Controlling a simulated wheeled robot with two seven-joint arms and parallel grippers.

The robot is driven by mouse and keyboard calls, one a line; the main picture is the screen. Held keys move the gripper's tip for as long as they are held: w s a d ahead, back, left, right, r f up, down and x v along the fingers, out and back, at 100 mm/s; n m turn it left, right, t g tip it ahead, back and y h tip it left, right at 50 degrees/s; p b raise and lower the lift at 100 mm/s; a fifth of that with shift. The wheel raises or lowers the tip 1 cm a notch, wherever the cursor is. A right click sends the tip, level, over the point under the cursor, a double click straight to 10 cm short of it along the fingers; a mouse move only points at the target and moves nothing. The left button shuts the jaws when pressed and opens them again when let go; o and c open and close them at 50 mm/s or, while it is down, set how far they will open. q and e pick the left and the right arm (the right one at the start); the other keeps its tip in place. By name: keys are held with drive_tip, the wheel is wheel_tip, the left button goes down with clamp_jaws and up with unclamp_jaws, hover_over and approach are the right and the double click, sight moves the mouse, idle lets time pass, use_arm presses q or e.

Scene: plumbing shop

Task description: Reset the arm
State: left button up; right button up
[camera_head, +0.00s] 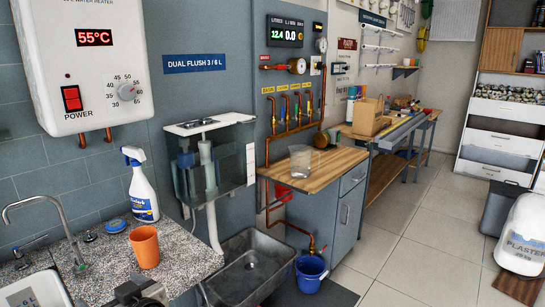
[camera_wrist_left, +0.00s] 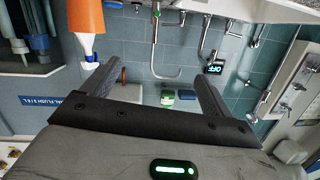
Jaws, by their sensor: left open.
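My left gripper (camera_head: 140,290) shows at the bottom edge of the head view, low over the front of the speckled counter. In the left wrist view its two dark fingers (camera_wrist_left: 156,78) stand wide apart with nothing between them. Most of the left arm is out of the head view. An orange cup (camera_head: 144,247) stands upright on the counter just beyond the gripper, apart from it as far as I can tell. An orange object, likely the cup, also shows in the upturned left wrist view (camera_wrist_left: 87,18). My right gripper is in neither view.
The speckled counter (camera_head: 102,262) holds a spray bottle (camera_head: 142,190) and a sink with a curved tap (camera_head: 45,205). A grey basin (camera_head: 255,268) and blue bucket (camera_head: 310,270) stand to the right. A wooden-topped cabinet (camera_head: 322,175) is beyond; open floor (camera_head: 410,225) lies right.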

use_arm(q)
drive_tip(key=s+a+r+m+t+y, duration=0.15)
drive_tip(key=a+r+y, duration=0.5)
drive_tip(key=a, duration=0.75)
drive_tip(key=s+d+f+m+t+h, duration=0.1)
drive_tip(key=d+f+m+t+h, duration=0.2)
drive_tip(key=d+m+t+h, duration=1.4)
drive_tip(key=s+d+f+g+h, duration=0.3)
drive_tip(key=s+f+g+h, duration=0.1)
drive_tip(key=f+g, duration=0.25)
drive_tip(key=s+d+f+g+h, duration=0.3)
drive_tip(key=f+g+h, duration=0.2)
drive_tip(key=f+g, duration=0.15)
drive_tip(key=s+a+f+n+g+y, duration=0.1)
drive_tip(key=s+a+f+g+y, duration=0.15)
drive_tip(key=s+f, duration=0.3)
drive_tip(key=s+a+f+g+y, duration=0.2)
drive_tip(key=s+f+g, duration=0.1)
drive_tip(key=s+f, duration=0.25)
drive_tip(key=w+d+n, duration=0.1)
drive_tip(key=d+n, duration=0.4)
drive_tip(key=d, duration=0.5)
drive_tip(key=shift+w+d+t+h, duration=0.2)
drive_tip(key=shift+d+t+h, duration=0.1)
drive_tip(key=shift+t+h, duration=0.1)
